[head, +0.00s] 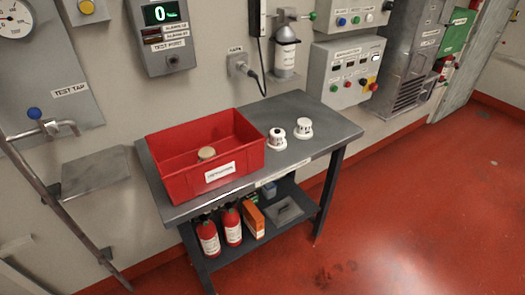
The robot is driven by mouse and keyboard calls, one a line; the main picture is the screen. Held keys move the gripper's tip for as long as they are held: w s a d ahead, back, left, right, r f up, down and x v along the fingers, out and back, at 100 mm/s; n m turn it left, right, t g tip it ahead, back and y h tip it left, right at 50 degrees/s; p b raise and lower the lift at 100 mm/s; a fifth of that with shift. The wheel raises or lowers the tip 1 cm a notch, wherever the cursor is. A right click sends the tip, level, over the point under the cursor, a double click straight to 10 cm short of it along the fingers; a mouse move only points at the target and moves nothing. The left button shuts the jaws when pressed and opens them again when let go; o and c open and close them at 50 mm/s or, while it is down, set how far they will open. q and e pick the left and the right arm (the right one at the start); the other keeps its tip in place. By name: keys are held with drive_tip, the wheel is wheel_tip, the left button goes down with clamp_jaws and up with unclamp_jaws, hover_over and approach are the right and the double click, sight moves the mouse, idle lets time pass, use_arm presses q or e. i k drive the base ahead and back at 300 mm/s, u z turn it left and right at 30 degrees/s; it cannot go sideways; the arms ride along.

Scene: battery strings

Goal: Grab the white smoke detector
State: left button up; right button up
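Two small white round devices that look like smoke detectors sit on the grey table (330,130), right of the red bin. The nearer white detector (277,139) is close to the bin's right wall and has a dark spot on top. The other white detector (303,128) stands a little farther right and back, apart from the first. A beige round device (206,153) is inside the red bin (190,186). Neither of my grippers is in view.
The table's right end is clear. Its lower shelf holds red extinguishers (208,238), an orange box (250,219) and a grey case (284,211). Behind the table, a wall carries a control box (345,72) and a cable plug (240,65). Red floor (420,200) is open at right.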

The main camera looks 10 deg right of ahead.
sight(304, 130)
drive_tip(key=u, duration=0.4)
drive_tip(key=k, duration=0.25)
drive_tip(key=z, duration=1.05)
drive_tip(key=i, duration=1.5)
drive_tip(key=u, duration=0.8)
